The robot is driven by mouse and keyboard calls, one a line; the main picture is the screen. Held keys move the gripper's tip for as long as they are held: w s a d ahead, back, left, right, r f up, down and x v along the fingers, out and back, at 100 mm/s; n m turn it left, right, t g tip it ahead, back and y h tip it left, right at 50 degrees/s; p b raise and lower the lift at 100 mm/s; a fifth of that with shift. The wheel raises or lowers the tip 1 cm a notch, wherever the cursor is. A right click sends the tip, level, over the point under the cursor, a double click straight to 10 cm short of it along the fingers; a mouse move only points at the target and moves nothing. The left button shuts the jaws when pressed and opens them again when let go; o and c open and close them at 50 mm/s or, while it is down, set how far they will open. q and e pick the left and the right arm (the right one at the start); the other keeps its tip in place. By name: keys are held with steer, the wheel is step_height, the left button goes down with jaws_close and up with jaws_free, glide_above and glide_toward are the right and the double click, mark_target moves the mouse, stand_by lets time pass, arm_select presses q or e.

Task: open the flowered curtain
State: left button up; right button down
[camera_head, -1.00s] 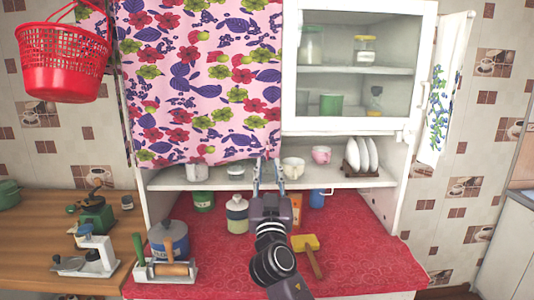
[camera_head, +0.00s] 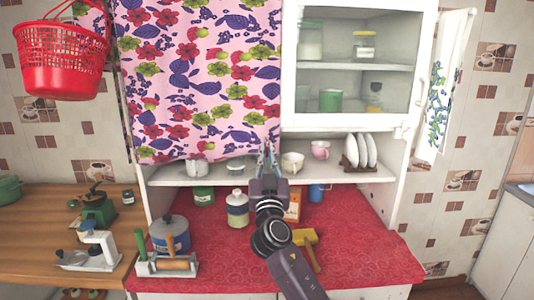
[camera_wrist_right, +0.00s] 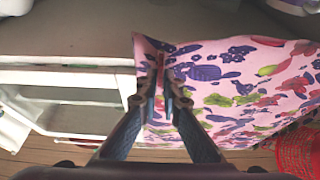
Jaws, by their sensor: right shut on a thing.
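The flowered curtain (camera_head: 205,75), pink with red, purple and green flowers, hangs over the left half of the white cupboard. It also fills the right of the right wrist view (camera_wrist_right: 250,75). My right gripper (camera_head: 268,152) is at the curtain's lower right corner. In the right wrist view my right gripper (camera_wrist_right: 161,78) is shut on the curtain's edge, with cloth between the fingertips. What lies behind the curtain is hidden. My left gripper is not in view.
A glass-doored cabinet (camera_head: 355,70) stands right of the curtain. Below, a shelf holds cups and plates (camera_head: 362,152). The red-covered counter (camera_head: 365,245) carries jars, a pot (camera_head: 168,238) and a yellow-headed mallet (camera_head: 308,240). A red basket (camera_head: 62,75) hangs at upper left.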

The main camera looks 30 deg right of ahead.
stand_by(0.3)
steer(key=s+d, duration=0.8)
steer(key=d, duration=0.5)
steer(key=s+d+p, duration=0.1)
steer(key=s+d, duration=0.7)
steer(key=d, duration=0.6)
steer(key=shift+s, duration=0.35)
steer(key=shift+d, duration=0.1)
steer(key=c, duration=2.1)
jaws_free()
steer(key=v, duration=1.2)
